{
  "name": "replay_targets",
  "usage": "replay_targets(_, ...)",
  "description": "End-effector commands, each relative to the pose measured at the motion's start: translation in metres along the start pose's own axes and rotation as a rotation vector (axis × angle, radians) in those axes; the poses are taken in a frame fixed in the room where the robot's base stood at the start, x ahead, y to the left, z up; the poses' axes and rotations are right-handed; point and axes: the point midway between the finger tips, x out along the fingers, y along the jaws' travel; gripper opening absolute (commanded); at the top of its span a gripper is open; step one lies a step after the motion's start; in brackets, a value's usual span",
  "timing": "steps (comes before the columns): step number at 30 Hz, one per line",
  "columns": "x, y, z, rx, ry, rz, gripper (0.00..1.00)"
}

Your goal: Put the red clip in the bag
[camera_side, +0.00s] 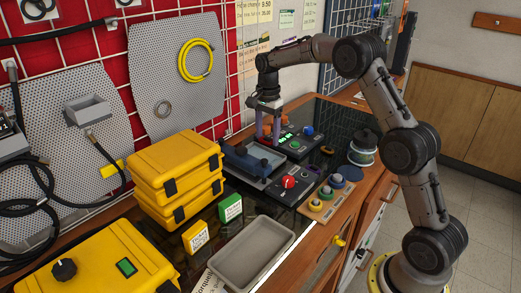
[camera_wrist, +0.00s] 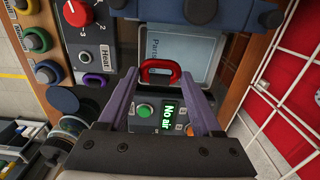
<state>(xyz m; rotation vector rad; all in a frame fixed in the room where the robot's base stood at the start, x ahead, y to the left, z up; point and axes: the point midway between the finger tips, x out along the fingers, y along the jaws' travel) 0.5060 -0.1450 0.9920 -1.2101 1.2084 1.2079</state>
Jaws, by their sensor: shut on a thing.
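The red clip (camera_wrist: 148,67) is a rounded red loop. In the wrist view it sits between the purple fingertips of my gripper (camera_wrist: 160,80), which is shut on it. A pale, flat piece marked "Parts" (camera_wrist: 178,48) lies just beyond the clip; it seems to be the bag, but its opening is not clear. A dark blue holder (camera_wrist: 190,12) stands at its far edge. In the side view my gripper (camera_side: 268,137) points down at the back edge of the grey-blue tray-like piece (camera_side: 264,153). I cannot make out the clip there.
A control panel with a green "No air" display (camera_wrist: 169,113) lies below the fingers. Another panel has a red knob (camera_side: 289,182). Yellow cases (camera_side: 175,170) stand left, an empty grey tray (camera_side: 255,250) in front, and a round jar (camera_side: 363,148) right.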

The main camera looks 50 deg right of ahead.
Motion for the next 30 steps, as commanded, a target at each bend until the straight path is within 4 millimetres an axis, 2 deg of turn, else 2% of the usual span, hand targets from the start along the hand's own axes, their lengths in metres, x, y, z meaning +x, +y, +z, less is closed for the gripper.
replay_targets(1,0.012,-0.007,-0.002,0.000,-0.001,0.005,0.13)
replay_targets(3,0.022,-0.016,-0.005,0.000,-0.001,0.003,0.13)
replay_targets(7,0.035,-0.027,-0.008,0.000,-0.001,0.002,0.13)
replay_targets(14,0.046,-0.035,-0.010,0.000,0.000,0.001,0.13)
replay_targets(21,0.076,-0.036,-0.011,0.000,-0.001,0.003,0.13)
replay_targets(30,0.078,-0.036,-0.011,0.000,0.000,0.001,0.13)
